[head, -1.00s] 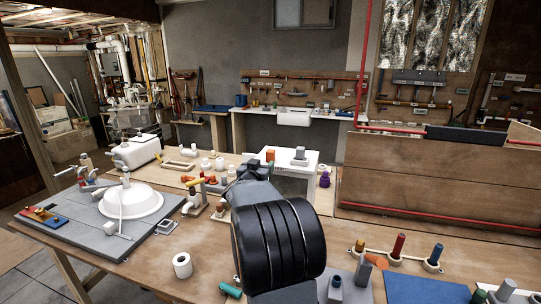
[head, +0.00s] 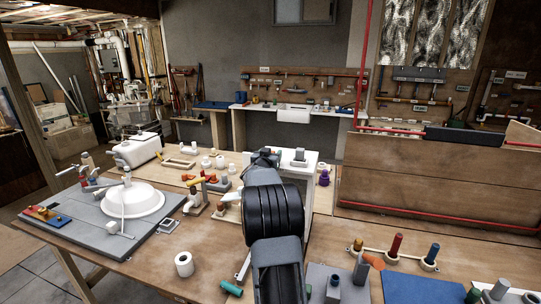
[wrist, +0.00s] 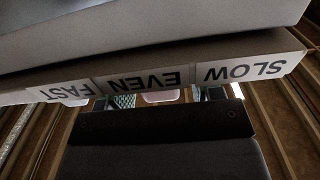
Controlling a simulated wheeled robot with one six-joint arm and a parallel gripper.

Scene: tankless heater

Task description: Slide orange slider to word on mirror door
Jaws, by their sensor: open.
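My gripper (head: 264,157) is at the far end of my arm, at the left side of a white box (head: 311,167) with a grey knob (head: 299,155) on top. It is small and mostly hidden by the arm, but open. The orange slider cannot be made out now. In the wrist view, a board edge carries upside-down labels SLOW (wrist: 243,71), EVEN (wrist: 153,80) and FAST (wrist: 75,92). A grey surface (wrist: 130,22) fills the top of that view. I cannot identify a mirror door or its word.
A wooden panel with a red pipe (head: 430,185) stands right of the box. A white basin (head: 130,202) lies on a grey board at left. A white roll (head: 184,264) and coloured pegs (head: 395,245) stand on the near table. Bare tabletop (head: 150,272) shows at front left.

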